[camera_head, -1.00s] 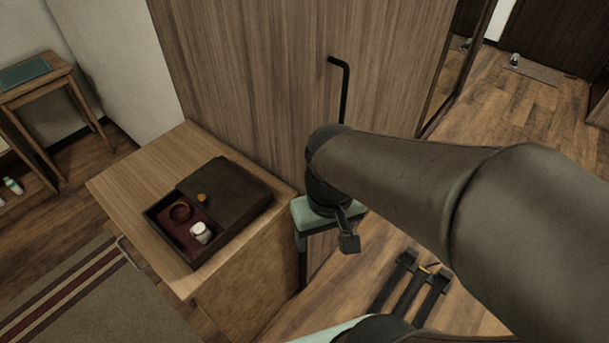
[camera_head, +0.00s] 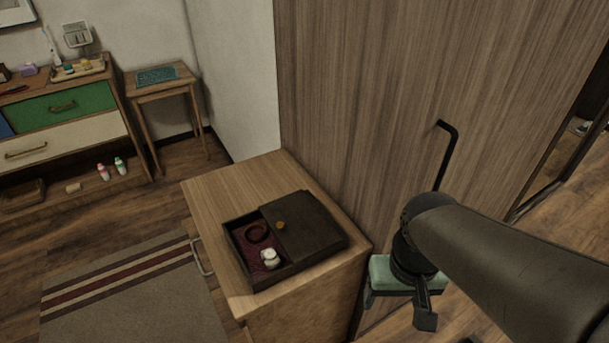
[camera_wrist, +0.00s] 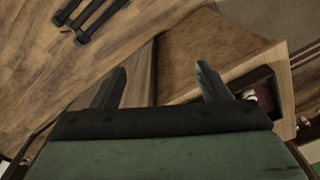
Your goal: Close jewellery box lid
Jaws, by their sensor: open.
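The dark jewellery box (camera_head: 285,281) sits on top of a wooden cabinet (camera_head: 225,190). Its lid (camera_head: 304,224), with a round orange-brown knob (camera_head: 280,225), covers the right part of the box. The left part is uncovered and shows a reddish-brown ring-shaped item (camera_head: 257,233) and a small white jar (camera_head: 270,259) on a dark red lining. My gripper is to the right of the cabinet, apart from the box. In the wrist view my gripper (camera_wrist: 166,88) is open and empty, and a corner of the box (camera_wrist: 262,90) shows at the right, partly behind a finger.
A tall wooden panel with a black handle (camera_head: 447,155) stands behind the cabinet. A drawer unit (camera_head: 70,135) and a small side table (camera_head: 165,85) stand at the back left. A striped rug (camera_head: 140,300) lies at the front left. The cabinet top left of the box is clear.

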